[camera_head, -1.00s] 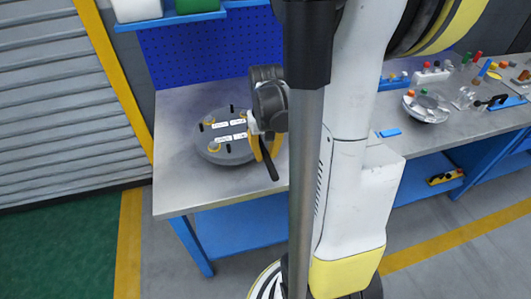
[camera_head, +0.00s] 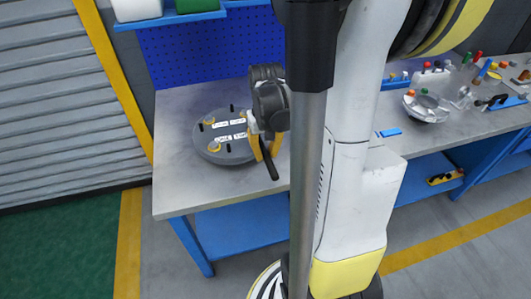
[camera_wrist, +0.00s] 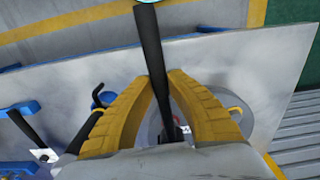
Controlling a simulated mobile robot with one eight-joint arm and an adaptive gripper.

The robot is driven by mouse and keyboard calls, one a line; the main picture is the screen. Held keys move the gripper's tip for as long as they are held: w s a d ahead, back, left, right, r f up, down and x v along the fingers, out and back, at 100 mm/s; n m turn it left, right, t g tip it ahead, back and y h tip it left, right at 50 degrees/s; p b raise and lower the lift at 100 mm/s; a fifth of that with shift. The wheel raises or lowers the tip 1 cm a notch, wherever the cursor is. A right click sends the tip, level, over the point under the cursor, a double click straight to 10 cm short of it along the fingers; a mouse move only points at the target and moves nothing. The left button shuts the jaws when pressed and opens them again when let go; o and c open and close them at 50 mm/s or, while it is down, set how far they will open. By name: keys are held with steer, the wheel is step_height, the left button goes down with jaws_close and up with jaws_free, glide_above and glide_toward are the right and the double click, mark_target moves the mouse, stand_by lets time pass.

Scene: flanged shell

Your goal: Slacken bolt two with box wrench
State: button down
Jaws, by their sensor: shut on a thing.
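The flanged shell (camera_head: 236,157) is a round grey disc lying on the left part of the workbench, with gold bolts (camera_head: 214,146), dark upright studs and white labels. The labels are too small to read, so I cannot tell which bolt is number two. My gripper (camera_head: 265,147) is at the shell's right side, its yellow fingers shut on the dark box wrench (camera_head: 271,168). In the wrist view the wrench (camera_wrist: 152,45) runs as a black bar between the fingers (camera_wrist: 166,85). The wrench's working end is hidden or unclear, so I cannot tell whether it sits on a bolt.
The bench top (camera_head: 180,105) is clear at the shell's left and front. A blue pegboard (camera_head: 195,55) stands behind it. To the right are a silver bowl (camera_head: 427,108) with coloured parts, a small blue piece (camera_head: 390,132) and several hand tools.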

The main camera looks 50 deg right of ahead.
steer(key=shift+f+b, duration=1.2)
steer(key=shift+f, duration=0.15)
steer(key=shift+d, duration=0.1)
steer(key=s+d+n+b, duration=0.1)
steer(key=d+n, duration=0.8)
steer(key=shift+d, duration=0.35)
stand_by(0.7)
steer(key=shift+s+f, duration=0.1)
